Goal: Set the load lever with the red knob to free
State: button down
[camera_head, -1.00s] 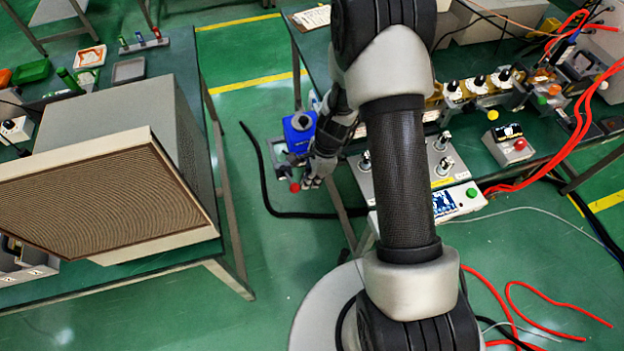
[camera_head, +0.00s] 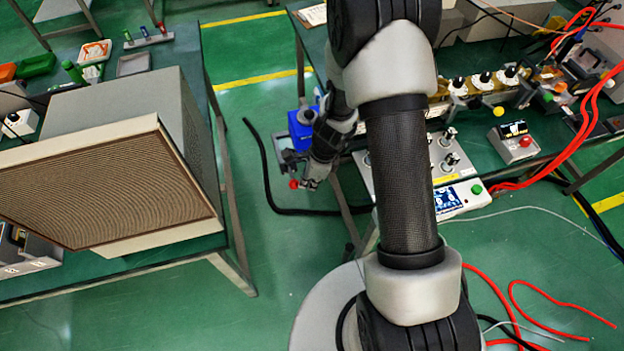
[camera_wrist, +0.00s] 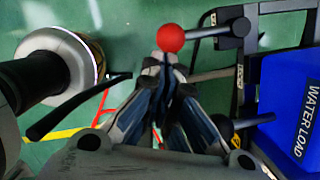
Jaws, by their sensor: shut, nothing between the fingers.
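The load lever's red knob (camera_head: 294,184) shows at the front of the load, left of the bench; the wrist view shows the knob (camera_wrist: 170,38) and its thin grey rod (camera_wrist: 208,32) running right to a dark bracket. The blue water load (camera_head: 301,128) stands behind it; its label "WATER LOAD" (camera_wrist: 300,120) shows at the right of the wrist view. My gripper (camera_head: 312,182) is just beside the knob in the head view. In the wrist view my gripper (camera_wrist: 165,62) is shut, with its fingertips right at the knob. I cannot tell whether they touch it.
A control panel (camera_head: 455,198) with knobs sits to the right on the bench, near red cables (camera_head: 560,165). A large grey box with a grille (camera_head: 110,185) stands on the left table. Green floor lies between the tables, with a black cable (camera_head: 262,170) on it.

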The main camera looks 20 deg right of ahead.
aim_at(294, 188)
jog(key=shift+s+a+m+t+b, duration=0.2)
jog(key=shift+a+m+b, duration=0.2)
jog(key=shift+a+m, duration=0.7)
jog(key=shift+s+a+m+t+b, duration=0.2)
jog(key=shift+a+m+b, duration=0.2)
jog(key=shift+a+m, duration=0.7)
jog(key=shift+a, duration=0.15)
